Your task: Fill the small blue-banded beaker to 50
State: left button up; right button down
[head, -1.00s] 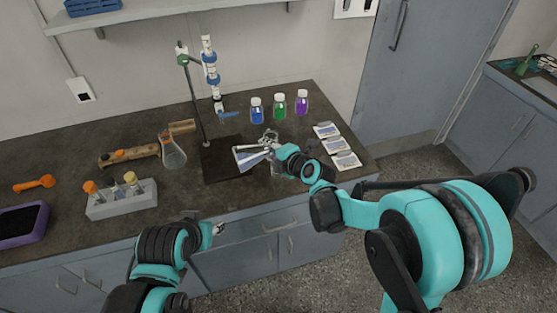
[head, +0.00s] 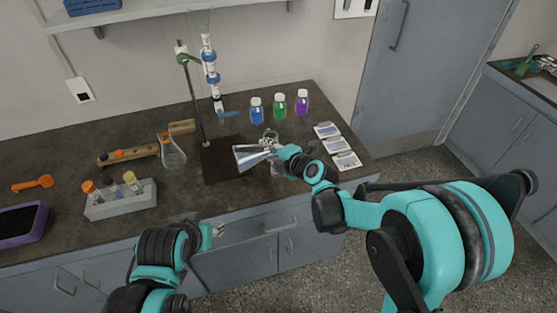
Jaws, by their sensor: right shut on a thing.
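My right gripper (head: 260,151) is over the right part of the dark stand base (head: 214,167), shut on a pale, bluish, clear-looking thing (head: 247,157). It appears to be the small beaker, but fingers and glare hide its band and any liquid level. The held thing is in front of and to the right of the burette. My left gripper (head: 219,230) is low before the bench front; its fingers are too small to read.
Blue (head: 257,112), green (head: 280,107) and purple (head: 302,104) bottles stand behind my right gripper. White packets (head: 334,145) lie to the right. A flask (head: 173,154), vial rack (head: 121,200), orange scoop (head: 35,184) and purple tray (head: 23,226) are on the left.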

jog(key=shift+f+m+y+b, duration=0.25)
jog(key=shift+m+y+b, duration=0.05)
jog(key=shift+b, duration=0.25)
dwell(1.1)
jog(key=shift+d+r, duration=0.1)
jog(key=shift+d, duration=0.05)
dwell(1.2)
